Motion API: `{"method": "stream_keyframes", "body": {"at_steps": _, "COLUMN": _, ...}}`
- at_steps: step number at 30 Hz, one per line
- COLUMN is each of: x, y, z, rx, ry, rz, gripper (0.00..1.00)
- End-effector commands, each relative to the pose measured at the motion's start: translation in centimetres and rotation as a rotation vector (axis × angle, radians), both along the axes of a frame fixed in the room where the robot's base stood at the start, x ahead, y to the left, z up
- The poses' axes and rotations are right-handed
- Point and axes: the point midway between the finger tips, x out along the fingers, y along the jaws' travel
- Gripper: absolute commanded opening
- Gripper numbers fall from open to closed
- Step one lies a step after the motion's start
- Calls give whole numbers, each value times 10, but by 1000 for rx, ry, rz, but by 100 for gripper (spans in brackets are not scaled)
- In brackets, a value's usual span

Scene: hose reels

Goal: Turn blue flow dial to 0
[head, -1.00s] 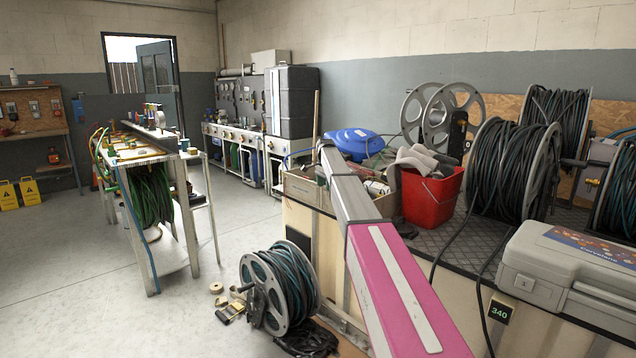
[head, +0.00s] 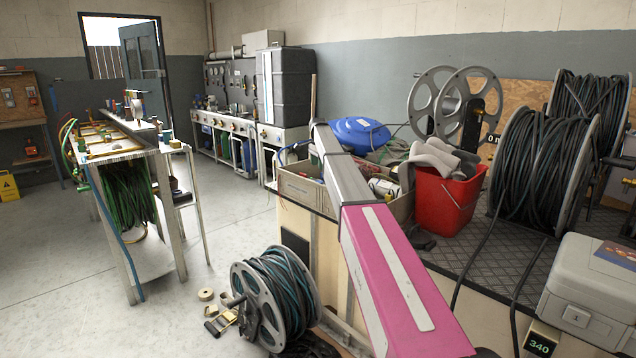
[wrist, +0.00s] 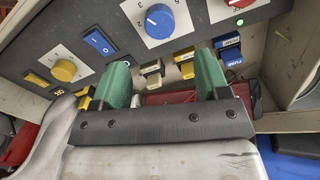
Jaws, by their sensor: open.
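The blue flow dial (wrist: 160,21) is at the top of the wrist view, on a white square plate with printed numbers on a dark panel. A white pointer mark shows on its left side; I cannot tell its exact setting. My gripper (wrist: 162,80) is open, with two green fingertips apart and nothing between them. It is below the dial in the picture, and no contact shows. My pink and grey arm crosses the head view, where neither the dial nor the gripper can be made out.
In the wrist view, a yellow dial (wrist: 64,70), a blue rocker switch (wrist: 100,42) and blue fuse blocks (wrist: 229,50) surround the area. In the head view, a red bucket (head: 440,203) stands on the bench and a hose reel (head: 274,295) on the floor. Open floor lies left.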

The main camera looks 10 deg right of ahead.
Motion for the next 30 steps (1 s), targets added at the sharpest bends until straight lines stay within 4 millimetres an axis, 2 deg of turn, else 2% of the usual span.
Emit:
{"method": "stream_keyframes", "body": {"at_steps": 15, "x": 0, "y": 0, "z": -84, "rx": 0, "ry": 1, "rz": 0, "gripper": 69}}
{"method": "stream_keyframes", "body": {"at_steps": 19, "x": 0, "y": 0, "z": -92, "rx": 0, "ry": 1, "rz": 0, "gripper": 69}}
{"method": "stream_keyframes", "body": {"at_steps": 26, "x": 0, "y": 0, "z": -93, "rx": 0, "ry": 0, "rz": 0, "gripper": 69}}
{"method": "stream_keyframes", "body": {"at_steps": 27, "x": 0, "y": 0, "z": -93, "rx": 0, "ry": 0, "rz": 0, "gripper": 65}}
{"method": "stream_keyframes", "body": {"at_steps": 29, "x": 0, "y": 0, "z": -93, "rx": 0, "ry": 0, "rz": 0, "gripper": 46}}
{"method": "stream_keyframes", "body": {"at_steps": 30, "x": 0, "y": 0, "z": -93, "rx": 0, "ry": 0, "rz": 0, "gripper": 33}}
